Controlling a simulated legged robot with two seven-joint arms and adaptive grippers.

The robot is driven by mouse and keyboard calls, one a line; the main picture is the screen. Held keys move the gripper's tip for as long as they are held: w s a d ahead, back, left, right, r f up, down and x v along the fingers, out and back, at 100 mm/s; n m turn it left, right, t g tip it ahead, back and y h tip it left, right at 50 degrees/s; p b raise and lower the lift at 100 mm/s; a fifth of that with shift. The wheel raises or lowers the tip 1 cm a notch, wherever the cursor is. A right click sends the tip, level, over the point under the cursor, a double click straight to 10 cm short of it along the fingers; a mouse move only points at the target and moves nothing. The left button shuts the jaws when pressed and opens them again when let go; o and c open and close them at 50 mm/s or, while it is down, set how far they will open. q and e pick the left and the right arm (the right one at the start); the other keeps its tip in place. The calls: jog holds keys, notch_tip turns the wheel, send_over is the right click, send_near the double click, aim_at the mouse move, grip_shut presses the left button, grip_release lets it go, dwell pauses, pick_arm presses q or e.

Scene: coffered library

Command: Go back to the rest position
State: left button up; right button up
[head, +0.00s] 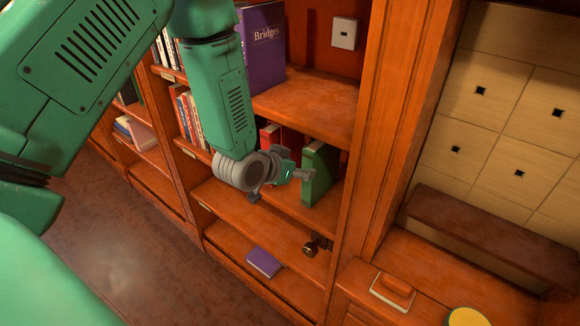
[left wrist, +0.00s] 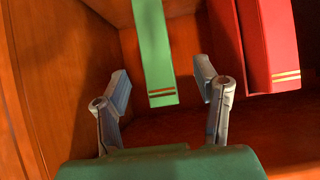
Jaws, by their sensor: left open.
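My left gripper (head: 282,178) is at the middle shelf of the bookcase in the head view, close to a green book (head: 319,173). In the left wrist view its two fingers (left wrist: 164,105) are open and apart. The green book (left wrist: 154,50) stands upright beyond and between the fingers, and I see no finger pressing on it. A red book (left wrist: 268,45) stands to its right in that view. In the head view red books (head: 281,138) show behind my gripper, partly hidden by it. My right gripper is not in view.
A purple "Bridges" book (head: 263,45) stands on the shelf above. A purple book (head: 263,262) lies flat on a lower shelf, near a dark brass object (head: 316,245). The upright wooden post (head: 377,130) is close on the right. Open floor (head: 130,245) lies at the lower left.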

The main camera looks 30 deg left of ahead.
pick_arm(q)
jog(key=v, duration=0.4)
jog(key=shift+a+f, duration=0.1)
jog(key=shift+a, duration=0.15)
jog(key=s+d+f+g+b, duration=0.2)
jog(key=s+f+g, duration=0.3)
jog(key=s+f, duration=0.7)
jog(key=s+d+f+g+b, duration=0.2)
jog(key=s+f+g, duration=0.3)
jog(key=s+f, duration=0.7)
jog(key=s, duration=0.6)
jog(key=shift+g+y, duration=0.3)
jog(key=shift+y, duration=0.1)
